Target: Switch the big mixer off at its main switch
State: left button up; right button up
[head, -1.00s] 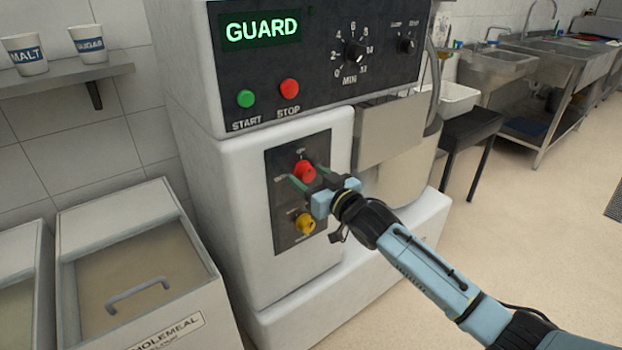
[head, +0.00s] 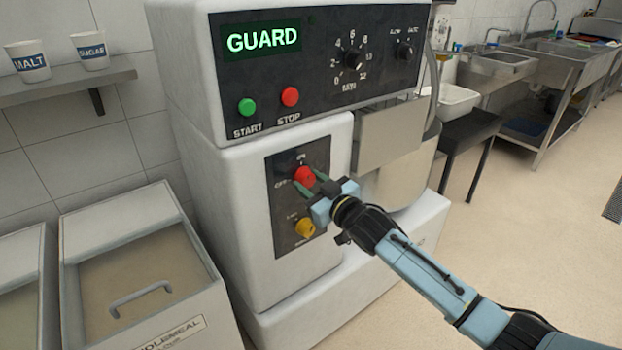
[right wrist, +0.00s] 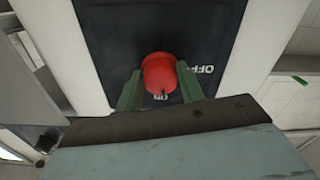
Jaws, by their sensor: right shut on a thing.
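The big mixer (head: 250,170) stands in the middle of the head view. On its lower front is a dark switch plate (head: 285,214) with a red main switch knob (head: 304,175), marked ON above it and OFF to its left. My right gripper (head: 311,180) has its green fingers on either side of this knob and is shut on it. In the right wrist view the red knob (right wrist: 159,72) sits between the two fingers (right wrist: 158,88). A small dark mark on its rim is at the ON label. My left gripper is not in view.
A yellow knob (head: 305,226) sits just below on the same plate. Above are green START (head: 247,106) and red STOP (head: 290,96) buttons and a display (head: 262,39) reading GUARD. A wholemeal bin (head: 140,285) stands left. Open floor (head: 540,220) lies right.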

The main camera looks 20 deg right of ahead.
jog(key=n+p, duration=0.3)
jog(key=n, duration=0.4)
jog(key=shift+r, duration=0.1)
jog(key=n+p, duration=0.1)
jog(key=n, duration=0.3)
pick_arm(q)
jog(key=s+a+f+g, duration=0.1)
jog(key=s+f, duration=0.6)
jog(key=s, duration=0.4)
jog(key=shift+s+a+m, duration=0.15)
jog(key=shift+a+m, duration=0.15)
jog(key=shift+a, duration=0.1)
pick_arm(e)
jog(key=shift+d+n, duration=0.1)
jog(key=shift+n, duration=2)
jog(key=o, duration=1)
